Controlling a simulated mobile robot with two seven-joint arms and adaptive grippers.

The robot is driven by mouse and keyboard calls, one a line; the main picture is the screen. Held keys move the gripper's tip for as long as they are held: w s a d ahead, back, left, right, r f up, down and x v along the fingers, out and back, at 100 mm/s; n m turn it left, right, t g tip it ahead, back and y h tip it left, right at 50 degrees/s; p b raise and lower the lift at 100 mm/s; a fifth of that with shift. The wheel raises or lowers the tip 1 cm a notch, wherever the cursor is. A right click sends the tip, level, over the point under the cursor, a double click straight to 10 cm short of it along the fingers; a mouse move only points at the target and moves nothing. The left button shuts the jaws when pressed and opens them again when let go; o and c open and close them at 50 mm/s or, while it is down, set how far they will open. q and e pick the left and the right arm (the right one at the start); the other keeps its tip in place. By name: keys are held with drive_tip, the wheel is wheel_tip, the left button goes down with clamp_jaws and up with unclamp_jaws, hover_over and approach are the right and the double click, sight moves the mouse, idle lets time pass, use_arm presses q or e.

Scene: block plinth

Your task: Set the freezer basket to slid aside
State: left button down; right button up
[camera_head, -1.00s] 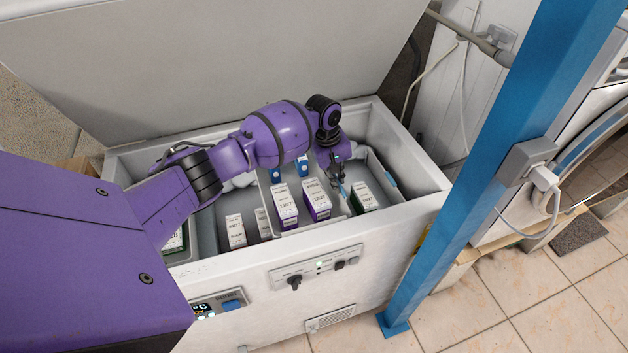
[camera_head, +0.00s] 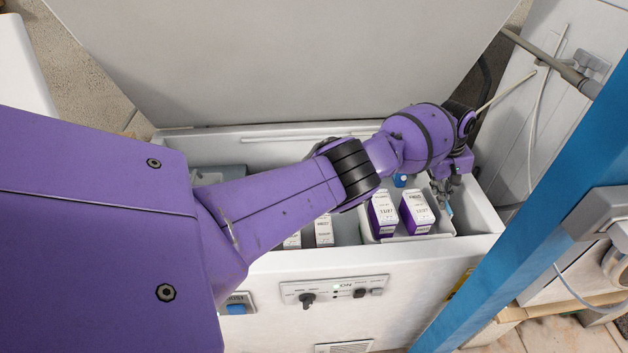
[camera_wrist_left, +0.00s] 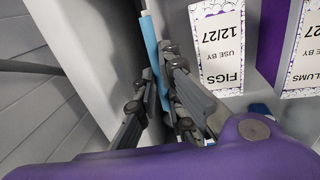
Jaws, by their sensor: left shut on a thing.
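The freezer basket (camera_head: 408,239) is a pale bin hanging inside the open white chest freezer (camera_head: 425,272), near its right end. It holds white and purple cartons (camera_head: 418,212) and a blue item (camera_head: 400,180). My left gripper (camera_head: 444,192) reaches over the freezer from the left and is at the basket's right side. In the left wrist view my gripper (camera_wrist_left: 158,82) is shut on the blue grip strip (camera_wrist_left: 151,38) along the basket's edge. Cartons marked figs (camera_wrist_left: 222,50) stand beside it. My forearm hides part of the basket and freezer interior. My right gripper is not in view.
The raised lid (camera_head: 290,65) stands behind the freezer. Small cartons (camera_head: 323,230) stand lower, left of the basket. A narrow gap remains before the freezer's right wall (camera_head: 487,215). A blue post (camera_head: 520,220) stands at the right.

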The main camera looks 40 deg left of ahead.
use_arm(q)
drive_tip(key=shift+w+d+r, duration=0.2)
drive_tip(key=shift+d, duration=0.05)
drive_tip(key=c, duration=1.9)
unclamp_jaws()
drive_tip(key=shift+w+f, duration=0.1)
drive_tip(key=shift+o, duration=0.2)
drive_tip(key=shift+a, duration=0.1)
wheel_tip(320, 180, up, 12)
drive_tip(key=s+a, duration=0.1)
drive_tip(key=shift+s+a, duration=0.15)
drive_tip(key=shift+s, duration=0.25)
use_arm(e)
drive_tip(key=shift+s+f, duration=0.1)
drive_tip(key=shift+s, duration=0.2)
use_arm(q)
drive_tip(key=shift+f, duration=0.1)
